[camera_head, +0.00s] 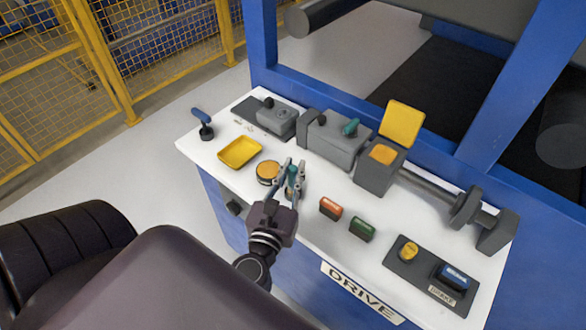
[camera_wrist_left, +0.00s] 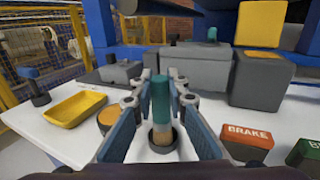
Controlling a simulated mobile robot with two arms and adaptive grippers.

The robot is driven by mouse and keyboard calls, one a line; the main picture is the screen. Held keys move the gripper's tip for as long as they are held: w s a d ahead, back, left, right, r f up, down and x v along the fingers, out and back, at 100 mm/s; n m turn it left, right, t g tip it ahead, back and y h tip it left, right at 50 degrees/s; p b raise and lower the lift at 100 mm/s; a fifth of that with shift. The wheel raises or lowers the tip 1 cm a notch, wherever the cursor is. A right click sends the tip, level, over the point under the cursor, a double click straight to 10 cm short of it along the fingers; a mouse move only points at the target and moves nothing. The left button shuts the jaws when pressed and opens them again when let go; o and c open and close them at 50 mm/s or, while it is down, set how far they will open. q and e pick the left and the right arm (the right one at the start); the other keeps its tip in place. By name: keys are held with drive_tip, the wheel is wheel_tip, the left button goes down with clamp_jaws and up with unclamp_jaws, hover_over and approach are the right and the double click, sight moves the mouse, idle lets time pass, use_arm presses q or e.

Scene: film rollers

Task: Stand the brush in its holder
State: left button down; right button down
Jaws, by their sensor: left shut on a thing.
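The brush (camera_wrist_left: 160,98) has a teal handle and a pale tan lower part. It stands about upright between the fingers of my left gripper (camera_wrist_left: 160,90), handle up. My left gripper is shut on the brush's handle; it also shows in the head view (camera_head: 290,172). A dark round cup (camera_wrist_left: 163,141), which looks like the holder, rings the brush's lower end in the wrist view. Whether the brush rests on the cup's bottom cannot be told. In the head view the cup is hidden behind my gripper. My right gripper is not in view.
A yellow tray (camera_head: 240,153) and a round orange-topped tin (camera_head: 268,170) stand left of my gripper. Red (camera_head: 331,208) and green (camera_head: 362,230) blocks stand to the right. Grey machine housings (camera_head: 335,138) line the back. A blue-handled item (camera_head: 202,120) stands at the table's left corner.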

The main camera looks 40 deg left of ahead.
use_arm(q)
drive_tip(key=c, duration=1.4)
unclamp_jaws()
drive_tip(key=shift+r+p, duration=3.5)
drive_tip(key=shift+p, duration=0.2)
